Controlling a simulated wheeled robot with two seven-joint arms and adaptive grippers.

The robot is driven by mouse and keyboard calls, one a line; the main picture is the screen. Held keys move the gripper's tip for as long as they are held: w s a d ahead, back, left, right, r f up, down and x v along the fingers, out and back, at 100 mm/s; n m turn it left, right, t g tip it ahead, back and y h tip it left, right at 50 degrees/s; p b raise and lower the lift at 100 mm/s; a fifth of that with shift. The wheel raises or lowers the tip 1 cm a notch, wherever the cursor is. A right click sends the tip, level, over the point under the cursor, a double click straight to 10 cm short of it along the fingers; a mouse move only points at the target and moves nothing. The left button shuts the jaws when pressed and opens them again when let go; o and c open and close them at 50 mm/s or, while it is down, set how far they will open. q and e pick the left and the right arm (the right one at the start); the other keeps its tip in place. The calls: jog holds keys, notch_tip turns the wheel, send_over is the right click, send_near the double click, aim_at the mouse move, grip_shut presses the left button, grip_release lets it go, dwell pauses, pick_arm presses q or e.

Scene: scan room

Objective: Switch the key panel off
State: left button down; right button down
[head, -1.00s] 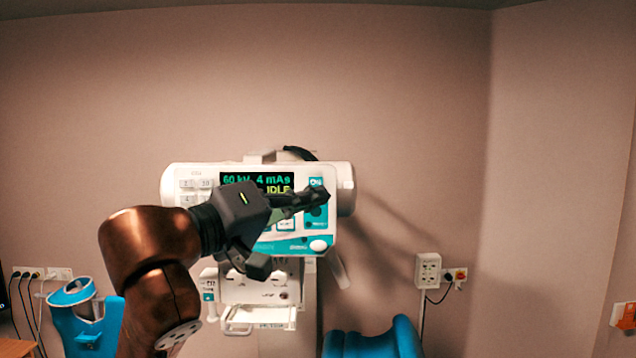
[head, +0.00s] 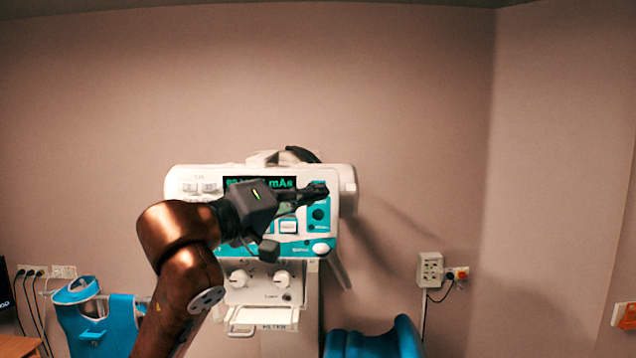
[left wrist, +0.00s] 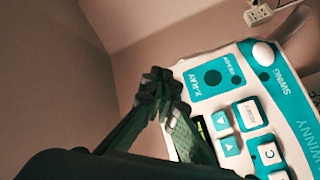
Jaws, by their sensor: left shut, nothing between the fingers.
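The key panel (head: 208,175) is the white and teal front of a machine against the wall. Its display (head: 236,182) is lit with green text, partly covered by my gripper. My left gripper (head: 322,190) is shut and empty, its fingertips in front of the panel's upper right, over the place above a dark round button (head: 319,214). In the left wrist view the shut fingertips (left wrist: 160,84) overlap the panel's edge beside the X-RAY section (left wrist: 196,84). Whether they touch the panel I cannot tell. Teal and white keys (left wrist: 247,114) show there. My right gripper is not in view.
Below the panel are two white knobs (head: 239,278) and a white tray handle (head: 262,316). Blue padded items stand at lower left (head: 92,326) and lower right (head: 372,343). A wall socket box (head: 430,269) is at right. The wall above the panel is clear.

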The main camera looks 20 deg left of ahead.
pick_arm(q)
jog(key=shift+w+a+p, duration=0.15)
jog(key=shift+w, duration=0.35)
jog(key=shift+w+a+p, duration=0.15)
jog(key=shift+w, duration=0.35)
jog(key=shift+w, duration=0.15)
dwell(0.7)
jog(key=shift+w+a, duration=0.1)
jog(key=shift+w, duration=0.15)
jog(key=shift+w+a+p, duration=0.1)
jog(key=shift+w+p, duration=0.25)
jog(key=shift+p, duration=0.05)
dwell(0.6)
jog(key=shift+s, duration=0.15)
jog(key=shift+s+d, duration=0.2)
jog(key=shift+s, duration=0.45)
